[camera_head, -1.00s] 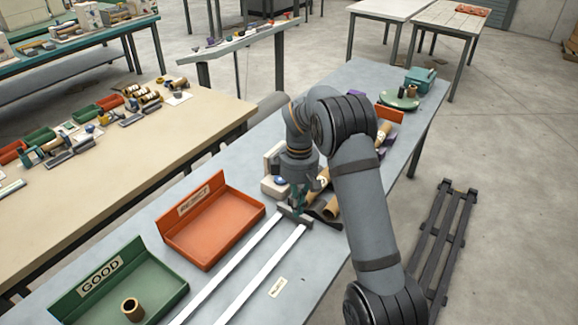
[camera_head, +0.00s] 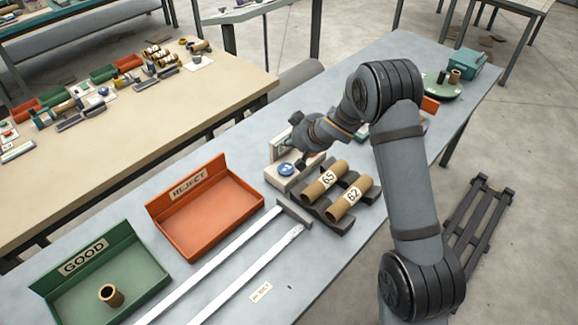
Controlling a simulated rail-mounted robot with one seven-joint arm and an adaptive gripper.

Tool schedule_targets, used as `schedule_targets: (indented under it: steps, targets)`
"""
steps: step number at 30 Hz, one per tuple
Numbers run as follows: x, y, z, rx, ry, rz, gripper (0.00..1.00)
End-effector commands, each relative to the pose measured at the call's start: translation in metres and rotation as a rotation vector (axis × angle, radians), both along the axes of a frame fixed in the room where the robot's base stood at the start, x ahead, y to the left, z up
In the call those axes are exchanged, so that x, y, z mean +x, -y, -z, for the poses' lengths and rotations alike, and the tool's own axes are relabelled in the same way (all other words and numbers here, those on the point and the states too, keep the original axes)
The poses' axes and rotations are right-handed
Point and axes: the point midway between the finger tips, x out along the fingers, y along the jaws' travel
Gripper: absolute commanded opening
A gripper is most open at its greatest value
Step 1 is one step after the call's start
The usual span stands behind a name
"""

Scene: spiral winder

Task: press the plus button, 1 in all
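A small pale device (camera_head: 282,181) stands on the grey bench at the middle, with a round blue button or dial (camera_head: 287,169) on its top and an upright panel behind. No plus sign can be made out on it. My gripper (camera_head: 301,163) is at the device, close to the right of the blue part, pointing down. It is small and partly dark here, so I cannot tell whether its fingers are open or shut, or whether it touches the device. My wrist hides part of the device's upright panel.
Brown tubes marked 65 (camera_head: 326,180) and 62 (camera_head: 350,197) lie on a dark rack right of the device. An orange REJECT tray (camera_head: 208,246) and a green GOOD tray (camera_head: 60,305) holding a tube (camera_head: 111,295) are left. White rails (camera_head: 215,262) run between.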

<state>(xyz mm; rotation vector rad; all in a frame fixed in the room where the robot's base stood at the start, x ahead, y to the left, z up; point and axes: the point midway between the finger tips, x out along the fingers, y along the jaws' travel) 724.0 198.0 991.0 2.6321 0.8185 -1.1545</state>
Motion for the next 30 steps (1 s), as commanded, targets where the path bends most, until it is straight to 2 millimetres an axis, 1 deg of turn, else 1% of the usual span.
schedule_targets:
  steps: [2,6,11,20,26,30]
  targets:
    - [0.001,-0.007,-0.005,0.077,-0.029,0.052,0.00]
    - [0.001,-0.009,-0.006,0.152,-0.079,0.136,0.00]
    - [0.001,-0.008,-0.006,0.178,-0.100,0.170,0.00]
    - [0.001,-0.008,-0.006,0.177,-0.100,0.170,0.00]
    - [0.001,-0.008,0.002,0.176,-0.100,0.171,0.00]
    - [0.001,-0.008,0.015,0.176,-0.100,0.171,0.00]
